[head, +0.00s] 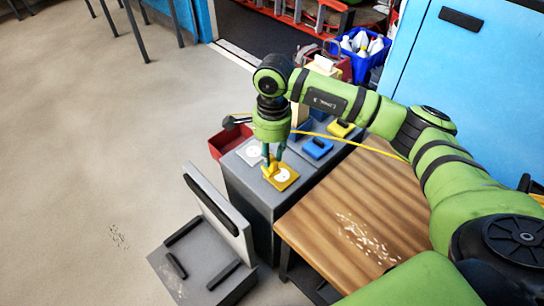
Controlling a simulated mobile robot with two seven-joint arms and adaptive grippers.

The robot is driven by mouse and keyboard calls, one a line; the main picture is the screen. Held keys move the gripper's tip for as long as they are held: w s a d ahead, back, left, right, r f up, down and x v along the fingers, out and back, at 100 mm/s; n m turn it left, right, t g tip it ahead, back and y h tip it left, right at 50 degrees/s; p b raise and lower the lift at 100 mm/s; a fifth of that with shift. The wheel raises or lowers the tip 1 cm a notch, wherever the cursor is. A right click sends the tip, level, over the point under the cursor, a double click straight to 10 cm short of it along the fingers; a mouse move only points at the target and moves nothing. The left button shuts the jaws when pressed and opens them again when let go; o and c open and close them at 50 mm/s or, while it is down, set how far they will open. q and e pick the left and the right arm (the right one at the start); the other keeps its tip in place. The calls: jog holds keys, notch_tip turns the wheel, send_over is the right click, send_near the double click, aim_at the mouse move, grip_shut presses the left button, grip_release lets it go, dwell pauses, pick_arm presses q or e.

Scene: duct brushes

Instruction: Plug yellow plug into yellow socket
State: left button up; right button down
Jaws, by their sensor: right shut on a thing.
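My right gripper (273,154) points down over the front edge of the grey cabinet top and is shut on a small yellow piece (268,168), which looks like the yellow plug. The fingers hide much of it. Just right of and below it, a yellow square plate with a white disc (285,178) lies on the cabinet, probably the yellow socket. The plug overlaps the plate's left side in the picture; whether it is seated or only above it, I cannot tell. A second yellow block (341,129) with a dark top sits farther back. My left gripper is out of view.
A grey plate with a white disc (252,152) and a blue block (317,148) share the cabinet top (240,174). A yellow cable (345,139) runs right behind my arm. A wooden table (320,218), red bin (226,140), grey chair (220,208) and blue bottle crate (368,65) stand around.

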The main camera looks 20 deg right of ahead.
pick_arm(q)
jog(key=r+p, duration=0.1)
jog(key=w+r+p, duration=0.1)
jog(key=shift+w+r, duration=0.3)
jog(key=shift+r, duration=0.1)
pick_arm(e)
jog(key=w+d+f+m, duration=0.4)
jog(key=d+f+m, duration=0.1)
jog(key=m, duration=1)
jog(key=shift+w+d, duration=0.4)
jog(key=shift+d, duration=0.15)
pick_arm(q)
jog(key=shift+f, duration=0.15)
pick_arm(e)
jog(key=shift+f, duration=0.2)
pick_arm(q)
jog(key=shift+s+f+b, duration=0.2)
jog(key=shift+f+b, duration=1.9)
pick_arm(e)
jog(key=shift+f, duration=2.8)
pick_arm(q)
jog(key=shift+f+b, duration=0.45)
pick_arm(e)
jog(key=shift+f, duration=0.5)
jog(key=c, duration=1)
grip_release()
jog(key=shift+o, duration=0.2)
